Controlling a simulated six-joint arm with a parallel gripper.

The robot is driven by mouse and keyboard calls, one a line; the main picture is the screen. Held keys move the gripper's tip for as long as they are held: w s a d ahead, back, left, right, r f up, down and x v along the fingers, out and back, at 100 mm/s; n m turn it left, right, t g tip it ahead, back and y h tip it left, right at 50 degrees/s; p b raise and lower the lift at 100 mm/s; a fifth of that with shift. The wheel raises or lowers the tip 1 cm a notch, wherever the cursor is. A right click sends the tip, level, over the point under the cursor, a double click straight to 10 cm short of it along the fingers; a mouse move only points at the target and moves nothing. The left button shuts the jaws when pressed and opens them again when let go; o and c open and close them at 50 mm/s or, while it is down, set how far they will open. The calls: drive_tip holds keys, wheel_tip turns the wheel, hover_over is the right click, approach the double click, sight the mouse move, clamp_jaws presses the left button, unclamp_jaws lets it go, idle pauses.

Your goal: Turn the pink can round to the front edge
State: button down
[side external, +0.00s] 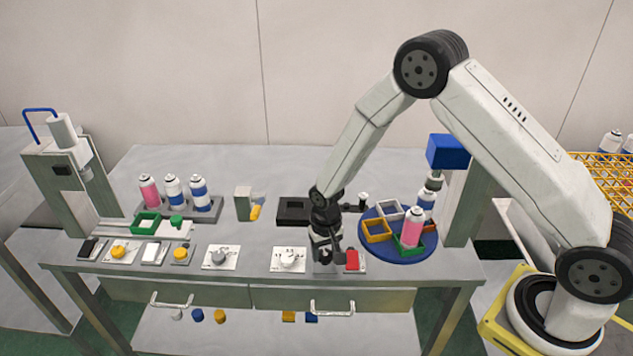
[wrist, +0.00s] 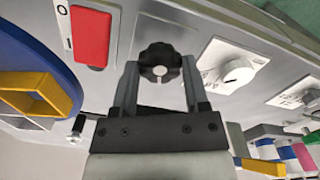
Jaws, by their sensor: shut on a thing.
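A pink can (side external: 412,228) with a white top stands upright in a green holder (side external: 408,249) on the round blue turntable (side external: 382,255). It is at the front of the turntable, slightly right of its middle. The turntable also shows at the left of the wrist view (wrist: 52,45), without the pink can. My gripper (side external: 325,257) is low over the table's front, left of the turntable. In the wrist view my gripper (wrist: 159,68) is shut on a black knob (wrist: 160,60), one finger on each side. The knob is mostly hidden in the side view.
A red switch (side external: 352,261) lies between my gripper and the turntable. A white dial (side external: 289,258) is left of my gripper. An orange holder (side external: 377,235) is on the turntable; a blue-headed press (side external: 447,152) stands behind. Another pink can (side external: 149,190) stands in the left rack.

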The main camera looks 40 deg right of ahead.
sight(326, 254)
drive_tip(key=shift+m, duration=1.3)
drive_tip(key=shift+c, duration=0.4)
unclamp_jaws()
drive_tip(key=shift+r, duration=3.9)
